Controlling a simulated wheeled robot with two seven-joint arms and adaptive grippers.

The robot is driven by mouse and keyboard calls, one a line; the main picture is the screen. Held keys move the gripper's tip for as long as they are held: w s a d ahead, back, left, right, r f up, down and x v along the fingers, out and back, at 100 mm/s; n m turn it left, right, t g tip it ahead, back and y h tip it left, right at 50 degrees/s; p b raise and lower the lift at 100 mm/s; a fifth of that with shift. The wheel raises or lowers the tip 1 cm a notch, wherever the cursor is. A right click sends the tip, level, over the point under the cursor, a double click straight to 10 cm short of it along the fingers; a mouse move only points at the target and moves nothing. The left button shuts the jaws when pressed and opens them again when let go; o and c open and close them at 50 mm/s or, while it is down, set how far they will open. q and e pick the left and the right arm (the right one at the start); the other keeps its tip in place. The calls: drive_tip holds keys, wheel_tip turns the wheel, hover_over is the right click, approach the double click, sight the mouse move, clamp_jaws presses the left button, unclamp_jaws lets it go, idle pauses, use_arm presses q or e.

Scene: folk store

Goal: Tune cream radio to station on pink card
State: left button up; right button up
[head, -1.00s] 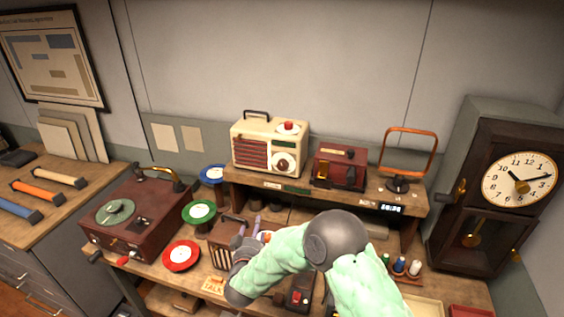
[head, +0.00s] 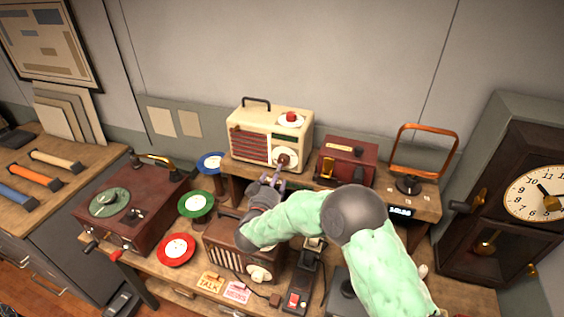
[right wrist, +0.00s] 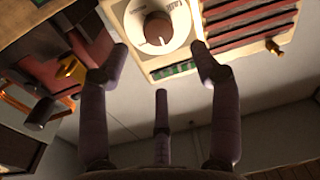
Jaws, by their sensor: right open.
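The cream radio (head: 268,138) stands on the raised shelf, with a red knob on top and a round white dial (head: 288,159) at the right of its front. My right gripper (head: 271,181) is open and empty, below and in front of that dial. In the right wrist view the radio appears upside down; its dial knob (right wrist: 158,28) lies ahead between the spread fingertips (right wrist: 159,50), seemingly apart from them. The pink card (head: 237,292) lies at the table's front edge beside a yellow "TALK" card (head: 210,282); its writing is too small to read. My left gripper is out of view.
A brown radio (head: 240,248) stands below my right forearm. A dark red box (head: 346,160) and an orange loop aerial (head: 424,150) share the shelf. A record player (head: 130,207) and coloured discs are left; a tall clock (head: 510,200) is right.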

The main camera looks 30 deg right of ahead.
sight(282, 161)
drive_tip(key=x, duration=0.8)
drive_tip(key=shift+f, duration=0.15)
drive_tip(key=shift+s, duration=0.1)
drive_tip(key=c, duration=1.1)
